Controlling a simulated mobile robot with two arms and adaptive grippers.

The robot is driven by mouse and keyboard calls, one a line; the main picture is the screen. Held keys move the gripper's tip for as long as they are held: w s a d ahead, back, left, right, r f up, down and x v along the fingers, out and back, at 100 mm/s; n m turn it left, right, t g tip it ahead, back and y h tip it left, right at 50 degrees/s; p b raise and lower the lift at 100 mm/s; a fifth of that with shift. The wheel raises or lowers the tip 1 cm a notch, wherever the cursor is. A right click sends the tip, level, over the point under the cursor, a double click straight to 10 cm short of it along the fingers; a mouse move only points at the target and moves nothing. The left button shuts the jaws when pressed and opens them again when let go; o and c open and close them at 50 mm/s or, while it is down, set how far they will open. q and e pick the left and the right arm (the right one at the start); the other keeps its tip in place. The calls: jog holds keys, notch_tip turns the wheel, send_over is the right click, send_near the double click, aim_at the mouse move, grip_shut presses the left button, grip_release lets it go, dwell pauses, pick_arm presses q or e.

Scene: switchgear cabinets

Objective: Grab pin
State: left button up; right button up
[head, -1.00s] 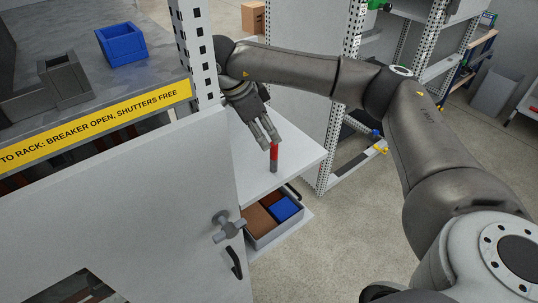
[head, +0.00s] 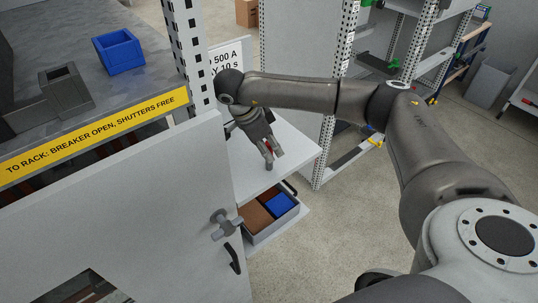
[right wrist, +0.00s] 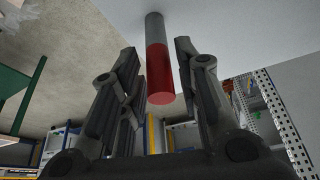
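The pin (head: 269,166) stands upright on a white shelf (head: 290,150), red at the top and grey below. The right wrist view shows its red end (right wrist: 160,80) between the two fingers, with gaps on both sides. My right gripper (head: 271,153) is open around the pin's upper part and hides some of it in the head view. In the right wrist view, my right gripper's fingers (right wrist: 157,58) stand apart and do not appear to touch the pin. My left gripper is not in view.
A cabinet door (head: 130,200) with a handle stands left of the shelf. Below the shelf is a drawer with a blue box (head: 281,204) and a brown box (head: 256,217). A blue bin (head: 119,52) sits on the cabinet top. A perforated post (head: 327,140) stands to the right.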

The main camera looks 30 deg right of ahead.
grip_shut()
jog(key=shift+r, duration=0.1)
